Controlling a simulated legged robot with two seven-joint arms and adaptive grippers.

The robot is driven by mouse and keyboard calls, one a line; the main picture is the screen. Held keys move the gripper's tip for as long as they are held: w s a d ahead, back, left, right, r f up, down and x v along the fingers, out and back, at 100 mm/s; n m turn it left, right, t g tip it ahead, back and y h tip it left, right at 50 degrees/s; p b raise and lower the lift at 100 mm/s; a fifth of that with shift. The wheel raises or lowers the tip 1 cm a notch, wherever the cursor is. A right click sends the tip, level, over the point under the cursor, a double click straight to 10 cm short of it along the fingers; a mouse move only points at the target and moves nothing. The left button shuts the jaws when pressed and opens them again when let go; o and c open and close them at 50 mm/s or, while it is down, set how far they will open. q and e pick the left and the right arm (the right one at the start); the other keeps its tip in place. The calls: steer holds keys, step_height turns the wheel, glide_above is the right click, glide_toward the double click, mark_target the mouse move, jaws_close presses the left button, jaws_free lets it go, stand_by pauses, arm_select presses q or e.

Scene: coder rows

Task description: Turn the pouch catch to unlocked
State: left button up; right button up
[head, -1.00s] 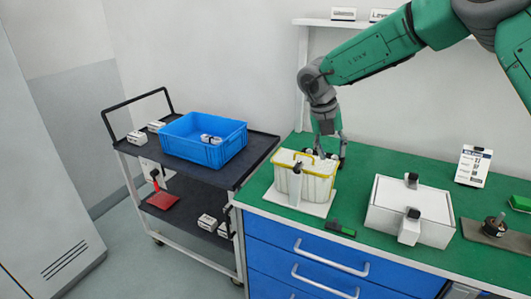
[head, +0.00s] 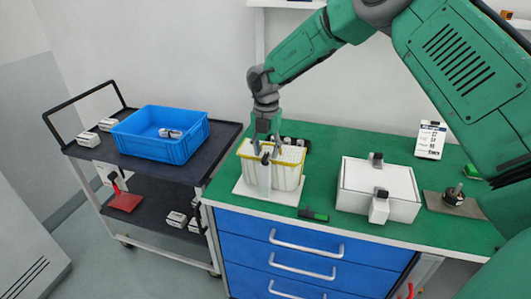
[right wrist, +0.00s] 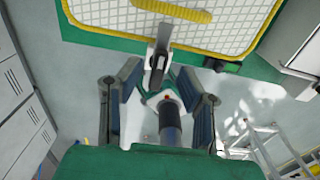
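The pouch (head: 287,178) is a white quilted box shape with a yellow rim, standing on a white plate (head: 250,190) at the left end of the green bench. Its dark grey catch (head: 265,159) sits at the front of the rim, above a pale upright strip. My right gripper (head: 266,136) comes down over the front of the pouch. In the right wrist view my right gripper (right wrist: 160,100) is open, its two fingers wide apart and empty. The catch (right wrist: 158,66) shows ahead, in line with the gap between them; contact is not clear. My left gripper is not in view.
A white box (head: 350,185) with two dark-topped catches stands right of the pouch. A small green-and-black item (head: 313,214) lies at the bench front. A cart (head: 225,135) with a blue crate (head: 165,150) stands left. Several other items lie around.

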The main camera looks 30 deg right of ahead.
steer(key=shift+s+a+f, duration=0.1)
steer(key=shift+a+f, duration=0.15)
steer(key=shift+f, duration=0.55)
jaws_close()
steer(key=shift+d, duration=0.15)
